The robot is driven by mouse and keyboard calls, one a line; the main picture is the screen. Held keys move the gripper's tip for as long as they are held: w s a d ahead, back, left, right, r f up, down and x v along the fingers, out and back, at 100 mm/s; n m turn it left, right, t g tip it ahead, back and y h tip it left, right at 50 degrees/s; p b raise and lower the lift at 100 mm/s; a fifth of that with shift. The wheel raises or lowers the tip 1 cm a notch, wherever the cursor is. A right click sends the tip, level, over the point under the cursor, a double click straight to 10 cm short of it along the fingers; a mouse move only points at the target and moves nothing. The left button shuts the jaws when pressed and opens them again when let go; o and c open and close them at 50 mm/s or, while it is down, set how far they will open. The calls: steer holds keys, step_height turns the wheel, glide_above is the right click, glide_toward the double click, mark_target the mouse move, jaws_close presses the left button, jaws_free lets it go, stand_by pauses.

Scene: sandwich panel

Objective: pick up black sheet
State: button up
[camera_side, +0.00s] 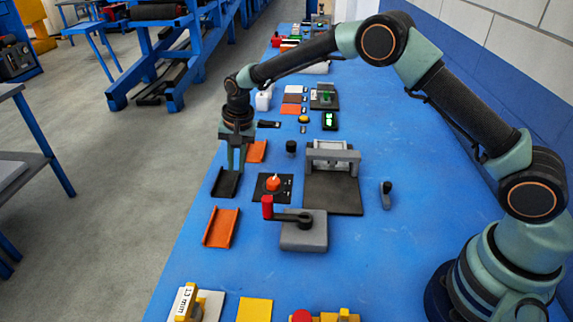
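A small black sheet (226,186), with what looks like a raised edge, lies on the blue table near its left edge. My gripper (236,170) points straight down at the far end of this sheet. Its two fingers show a gap between them, and nothing is seen held in it. The fingertips overlap the sheet's far edge in the picture; I cannot tell whether they touch it.
An orange sheet (221,228) lies nearer and another orange sheet (256,151) lies just beyond my gripper. A grey block with a red-handled lever (304,232) stands nearer. The blue table (360,255) has free room at front right.

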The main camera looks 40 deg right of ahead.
mark_target(237, 180)
steer(key=shift+w+d+f, duration=0.1)
steer(key=shift+w+f, duration=0.1)
steer(key=shift+f, duration=0.65)
steer(key=shift+w+f, duration=0.15)
steer(key=shift+f, duration=0.7)
steer(key=shift+w+d+f, duration=0.1)
steer(key=shift+w+f, duration=0.1)
steer(key=shift+f, duration=0.65)
jaws_close()
